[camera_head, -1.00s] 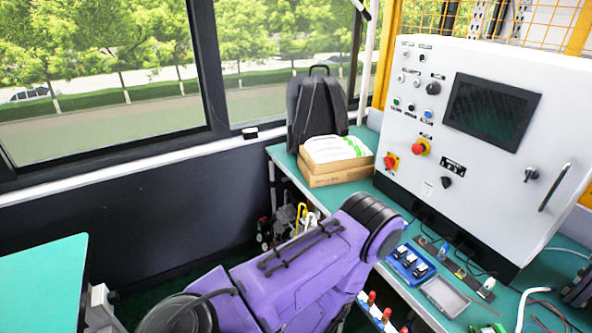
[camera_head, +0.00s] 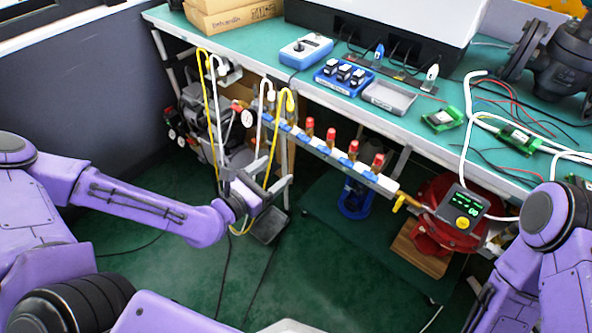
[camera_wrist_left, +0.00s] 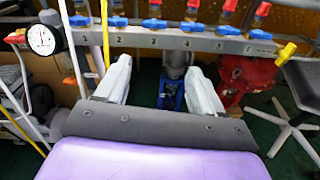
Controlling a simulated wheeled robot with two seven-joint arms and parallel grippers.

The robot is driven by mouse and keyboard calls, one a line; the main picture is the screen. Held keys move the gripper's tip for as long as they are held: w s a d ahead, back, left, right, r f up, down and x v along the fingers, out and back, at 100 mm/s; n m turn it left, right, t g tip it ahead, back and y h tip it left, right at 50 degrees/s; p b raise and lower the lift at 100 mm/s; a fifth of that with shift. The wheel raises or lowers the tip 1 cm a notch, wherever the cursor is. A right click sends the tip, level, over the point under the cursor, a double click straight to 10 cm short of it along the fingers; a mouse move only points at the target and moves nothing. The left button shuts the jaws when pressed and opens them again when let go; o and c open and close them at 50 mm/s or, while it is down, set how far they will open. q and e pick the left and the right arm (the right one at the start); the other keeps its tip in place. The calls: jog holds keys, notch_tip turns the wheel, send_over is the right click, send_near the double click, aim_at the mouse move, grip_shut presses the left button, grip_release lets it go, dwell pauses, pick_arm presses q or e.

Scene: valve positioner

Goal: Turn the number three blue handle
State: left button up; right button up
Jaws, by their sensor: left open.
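A grey numbered manifold (camera_wrist_left: 135,38) runs under the bench's front edge and also shows in the head view (camera_head: 335,160). It carries a row of small blue handles under red-topped fittings. The number three blue handle (camera_wrist_left: 154,24) lies flat above the printed 3; it is small in the head view (camera_head: 303,138). My left gripper (camera_wrist_left: 157,64) is open and empty, its fingers spread just below and in front of the manifold, apart from it. In the head view the left gripper (camera_head: 257,180) is left of the handles. My right arm enters at lower right; its gripper is not visible.
Yellow and white hoses (camera_head: 210,90) loop down near my left gripper. A pressure gauge (camera_wrist_left: 41,39) is at the left. A yellow lever (camera_wrist_left: 285,53) and a positioner with a lit screen (camera_head: 462,208) are at the manifold's right end. The green floor before it is mostly clear.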

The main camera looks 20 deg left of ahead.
aim_at(301, 140)
pick_arm(q)
jog(key=shift+n+t, duration=0.7)
jog(key=x, duration=0.3)
jog(key=b+x, duration=0.1)
jog(key=x, duration=0.3)
jog(key=r+x, duration=0.1)
jog(key=x, duration=0.3)
jog(key=shift+w+a+r, duration=0.1)
jog(key=shift+w+a, duration=0.05)
jog(key=shift+a, duration=0.25)
pick_arm(e)
notch_tip(301, 140, down, 3)
jog(key=shift+r, duration=0.1)
pick_arm(q)
jog(key=c, duration=1.1)
